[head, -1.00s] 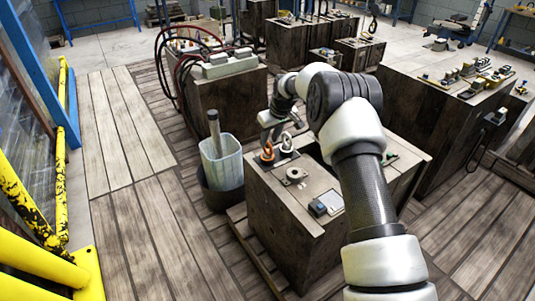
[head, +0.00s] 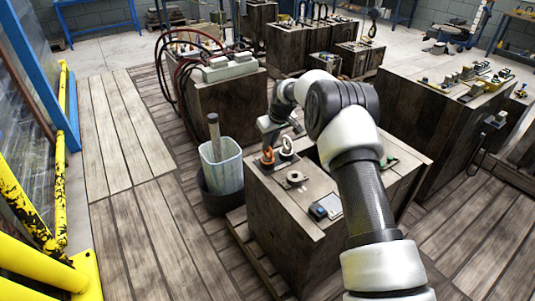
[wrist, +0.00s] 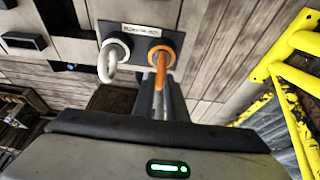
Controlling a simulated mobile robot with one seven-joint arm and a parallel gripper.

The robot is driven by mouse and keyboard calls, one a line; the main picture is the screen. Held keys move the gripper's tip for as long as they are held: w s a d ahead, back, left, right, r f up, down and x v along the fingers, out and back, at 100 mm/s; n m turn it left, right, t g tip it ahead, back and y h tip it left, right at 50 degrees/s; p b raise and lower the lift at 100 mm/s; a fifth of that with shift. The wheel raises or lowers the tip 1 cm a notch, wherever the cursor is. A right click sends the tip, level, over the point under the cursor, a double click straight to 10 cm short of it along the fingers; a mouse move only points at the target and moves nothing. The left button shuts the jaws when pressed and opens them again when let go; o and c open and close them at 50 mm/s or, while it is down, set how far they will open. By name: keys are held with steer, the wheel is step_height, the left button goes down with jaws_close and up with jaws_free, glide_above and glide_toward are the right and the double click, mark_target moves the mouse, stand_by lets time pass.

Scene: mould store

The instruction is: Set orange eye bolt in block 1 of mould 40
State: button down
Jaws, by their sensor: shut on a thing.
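The orange eye bolt (wrist: 161,62) stands at a dark plate (wrist: 172,39) with a small label I cannot read; it also shows in the head view (head: 268,156). A pale eye bolt (wrist: 114,57) is beside it on the same plate and in the head view (head: 287,147). My gripper (wrist: 161,88) is shut on the orange eye bolt's ring. The fingers hide part of the ring, and I cannot see how its shank sits. The plate lies at the far corner of the near wooden-sided mould (head: 290,225). No mould number is readable.
A round fitting (head: 295,178) and a small blue-grey device (head: 325,207) sit on the same mould top. A translucent bin (head: 222,165) with a rod stands close on the left. Yellow rails (head: 45,265) run at far left. Planked floor between is clear.

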steer(key=shift+r+p, duration=1)
steer(key=shift+r, duration=1.1)
